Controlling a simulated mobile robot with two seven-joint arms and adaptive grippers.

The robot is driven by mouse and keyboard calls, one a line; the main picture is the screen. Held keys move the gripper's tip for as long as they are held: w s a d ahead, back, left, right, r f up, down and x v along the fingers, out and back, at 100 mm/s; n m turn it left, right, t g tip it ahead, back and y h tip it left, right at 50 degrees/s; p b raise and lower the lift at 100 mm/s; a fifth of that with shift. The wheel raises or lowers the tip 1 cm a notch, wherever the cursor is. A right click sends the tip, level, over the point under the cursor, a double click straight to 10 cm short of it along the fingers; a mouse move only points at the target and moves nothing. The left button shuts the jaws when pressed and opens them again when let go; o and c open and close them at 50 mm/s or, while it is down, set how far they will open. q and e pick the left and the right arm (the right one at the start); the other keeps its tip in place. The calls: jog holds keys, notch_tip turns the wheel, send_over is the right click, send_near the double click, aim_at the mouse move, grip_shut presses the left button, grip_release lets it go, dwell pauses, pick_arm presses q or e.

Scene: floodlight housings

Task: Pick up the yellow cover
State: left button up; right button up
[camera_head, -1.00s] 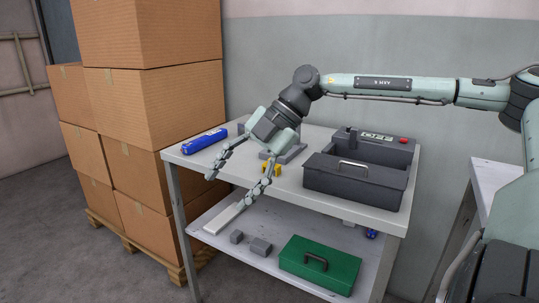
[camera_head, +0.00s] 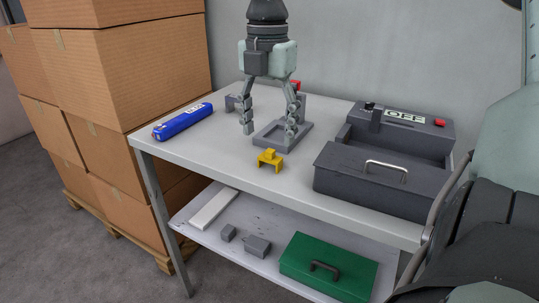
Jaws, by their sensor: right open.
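The yellow cover (camera_head: 270,161) is a small piece with a raised knob on top and legs below. It stands on the grey table top (camera_head: 215,152) near its front edge, in front of a grey fixture (camera_head: 266,139). My right gripper (camera_head: 269,131) points down over the fixture, behind the cover. Its two fingers are spread wide apart with nothing between them in its grasp. The cover is apart from both fingers. My left gripper is not in view.
A blue device (camera_head: 182,122) lies at the table's left. A dark grey box with a handle (camera_head: 366,183) and an "OFF" panel (camera_head: 404,117) stands at the right. The lower shelf holds a green case (camera_head: 328,267) and small grey blocks (camera_head: 257,246). Stacked cartons (camera_head: 125,75) stand at left.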

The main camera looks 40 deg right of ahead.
aim_at(269, 152)
notch_tip(269, 152, down, 6)
jog(key=shift+r, duration=0.1)
jog(key=c, duration=0.9)
